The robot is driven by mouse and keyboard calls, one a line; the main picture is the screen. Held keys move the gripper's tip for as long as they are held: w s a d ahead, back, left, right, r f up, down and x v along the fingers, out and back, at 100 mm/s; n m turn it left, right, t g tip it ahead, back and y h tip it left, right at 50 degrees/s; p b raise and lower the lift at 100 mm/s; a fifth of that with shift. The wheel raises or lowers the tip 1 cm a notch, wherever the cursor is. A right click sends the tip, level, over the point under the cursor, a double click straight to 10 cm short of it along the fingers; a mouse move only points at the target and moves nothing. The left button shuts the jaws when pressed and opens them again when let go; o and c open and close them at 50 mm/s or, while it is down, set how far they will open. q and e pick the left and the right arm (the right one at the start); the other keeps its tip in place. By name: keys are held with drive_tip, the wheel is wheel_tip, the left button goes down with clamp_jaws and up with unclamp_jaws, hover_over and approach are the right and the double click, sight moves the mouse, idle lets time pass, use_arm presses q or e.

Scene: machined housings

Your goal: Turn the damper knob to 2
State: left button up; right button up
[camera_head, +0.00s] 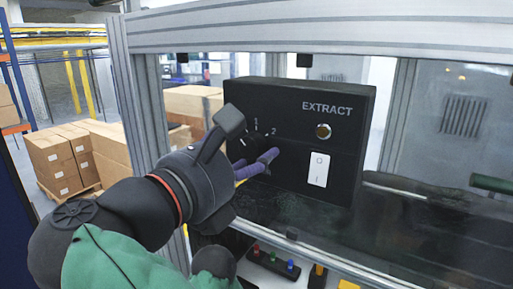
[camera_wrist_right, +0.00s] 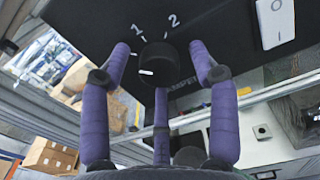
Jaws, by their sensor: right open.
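The black damper knob (camera_wrist_right: 165,64) sits on the face of the black EXTRACT box (camera_head: 350,115), below the printed 1 and 2. In the right wrist view its white pointer line is on the left of the knob, pointing left, away from the 2. In the head view the knob is mostly hidden by my right gripper (camera_head: 272,157). My right gripper, with purple fingers, is open; in the wrist view its fingertips (camera_wrist_right: 159,52) stand either side of the knob with gaps, and a third finger is below. Contact is not visible. My left gripper is not in view.
The box also carries a round brass-coloured button (camera_head: 323,131) and a white rocker switch (camera_head: 318,170), right of the knob. Aluminium frame posts (camera_head: 140,90) and a top rail surround it. Small coloured fittings (camera_head: 273,260) lie below. Cardboard boxes (camera_head: 55,160) stand behind left.

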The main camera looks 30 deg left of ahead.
drive_tip(key=shift+w, duration=0.15)
drive_tip(key=shift+s+r, duration=0.1)
drive_tip(key=shift+s, duration=0.5)
drive_tip(key=shift+c, duration=1.1)
drive_tip(key=c, duration=0.9)
